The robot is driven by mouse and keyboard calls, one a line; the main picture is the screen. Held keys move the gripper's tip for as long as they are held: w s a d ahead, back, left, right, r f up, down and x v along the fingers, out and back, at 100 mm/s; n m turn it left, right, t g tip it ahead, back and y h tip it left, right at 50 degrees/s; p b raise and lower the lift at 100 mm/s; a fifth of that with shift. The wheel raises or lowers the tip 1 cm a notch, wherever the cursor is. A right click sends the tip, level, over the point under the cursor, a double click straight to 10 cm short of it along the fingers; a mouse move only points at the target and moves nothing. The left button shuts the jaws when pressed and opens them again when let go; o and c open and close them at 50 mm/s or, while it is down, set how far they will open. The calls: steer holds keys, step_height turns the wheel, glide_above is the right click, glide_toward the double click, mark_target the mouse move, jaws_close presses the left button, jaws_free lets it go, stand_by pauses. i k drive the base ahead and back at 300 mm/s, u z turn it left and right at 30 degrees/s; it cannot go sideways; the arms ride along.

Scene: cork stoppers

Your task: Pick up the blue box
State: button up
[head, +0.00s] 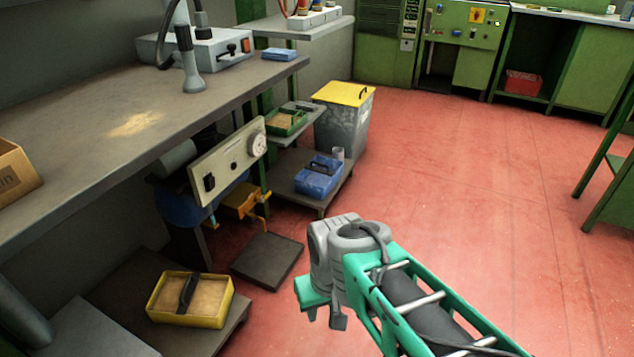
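A blue box (318,176) with a dark handle on top sits on a low shelf (289,187) right of the workbench, near the middle of the view. A smaller, flat blue box (279,54) lies on the bench top near its far right corner. My gripper (325,317) is at the lower middle, at the end of my green and grey arm, nearer the camera than both boxes and apart from them. The wrist partly hides its fingers, so I cannot tell whether it is open. I see nothing held in it.
The workbench (90,165) fills the left. A yellow box (168,318) with a black handle sits low at its front. A green tray (286,123) is above the blue box, and a yellow-lidded bin (342,118) stands behind. The red floor (470,190) to the right is clear.

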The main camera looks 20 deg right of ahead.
mark_target(316, 180)
steer(key=z, duration=0.45)
steer(key=k, duration=1.15)
steer(key=z, duration=1)
steer(key=i, duration=2)
steer(key=u, duration=0.3)
steer(key=i, duration=1.05)
steer(key=u, duration=1.6)
steer(key=i, duration=1)
steer(key=u, duration=1)
